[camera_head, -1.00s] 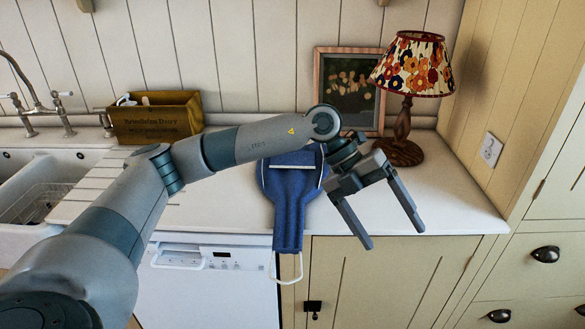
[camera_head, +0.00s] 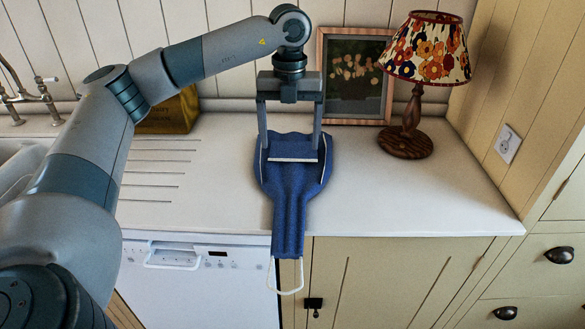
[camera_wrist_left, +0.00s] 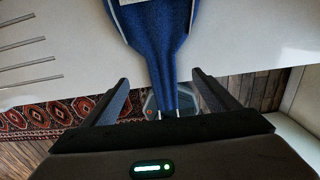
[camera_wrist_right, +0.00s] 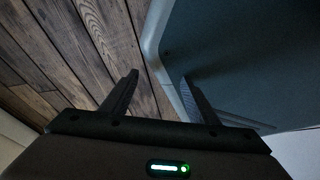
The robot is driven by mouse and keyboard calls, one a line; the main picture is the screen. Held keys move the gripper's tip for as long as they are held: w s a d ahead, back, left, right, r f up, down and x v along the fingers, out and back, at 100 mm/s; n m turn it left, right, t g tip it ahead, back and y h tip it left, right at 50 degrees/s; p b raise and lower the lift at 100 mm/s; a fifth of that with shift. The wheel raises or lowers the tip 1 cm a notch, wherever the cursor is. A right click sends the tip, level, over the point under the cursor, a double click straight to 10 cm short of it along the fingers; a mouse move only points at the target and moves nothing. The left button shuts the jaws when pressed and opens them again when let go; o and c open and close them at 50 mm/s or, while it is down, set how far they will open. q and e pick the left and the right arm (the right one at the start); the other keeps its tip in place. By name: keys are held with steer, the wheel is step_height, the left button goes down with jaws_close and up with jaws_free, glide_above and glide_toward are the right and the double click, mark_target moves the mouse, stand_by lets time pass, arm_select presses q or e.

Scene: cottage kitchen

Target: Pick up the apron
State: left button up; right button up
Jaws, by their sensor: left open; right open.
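The blue apron (camera_head: 290,195) lies on the white countertop, with its narrow end and a white loop hanging over the front edge, in front of the dishwasher. It also shows in the left wrist view (camera_wrist_left: 163,35). My left gripper (camera_head: 290,145) is open above the apron's wide back part, its fingers pointing down, one near each side. I cannot tell whether the fingertips touch the cloth. My right gripper (camera_wrist_right: 158,82) shows only in its own wrist view; it is open and empty, over the wooden floor beside a grey surface.
A lamp with a floral shade (camera_head: 427,48) and a framed picture (camera_head: 355,80) stand behind and right of the apron. A yellow-brown box (camera_head: 170,115) stands at the back left, partly behind my arm. The counter right of the apron is clear.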

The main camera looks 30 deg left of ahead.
arm_select(q)
steer(key=f, duration=0.1)
steer(key=p, duration=0.4)
glide_above(290, 194)
step_height(290, 194, down, 10)
steer(key=shift+f, duration=0.5)
arm_select(e)
steer(key=s+d+r+g, duration=0.2)
steer(key=s, duration=0.4)
steer(key=shift+s+d+h, duration=0.3)
steer(key=shift+d, duration=0.1)
steer(key=shift+r, duration=0.1)
